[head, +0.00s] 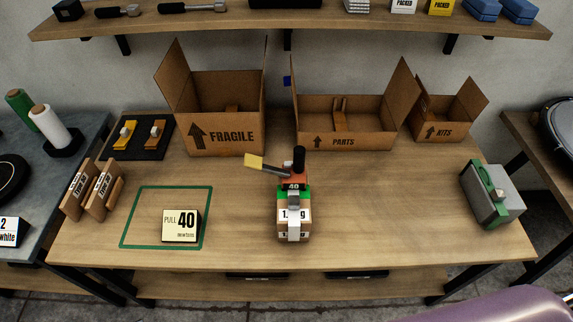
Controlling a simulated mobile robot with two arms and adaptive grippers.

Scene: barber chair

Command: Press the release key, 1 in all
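Neither of my grippers is in view. No part in view is clearly marked as a release key. In the middle of the bench stands a small carton (284,230) with a white strap down its front. An orange tool marked 40 (293,184) sits on top of the carton. The tool has a black upright knob (299,158) and a lever with a yellow end (254,161) pointing left. Green and grey parts lie under the tool. At the right of the bench is a grey device with green parts (490,196). A sign reading PULL 40 (180,226) stands at the left.
The sign stands inside a green outline (126,232). Open boxes marked FRAGILE (231,137), PARTS (343,143) and KITS (441,132) line the back. A shelf (280,28) hangs above. A purple surface (500,305) fills the bottom right corner.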

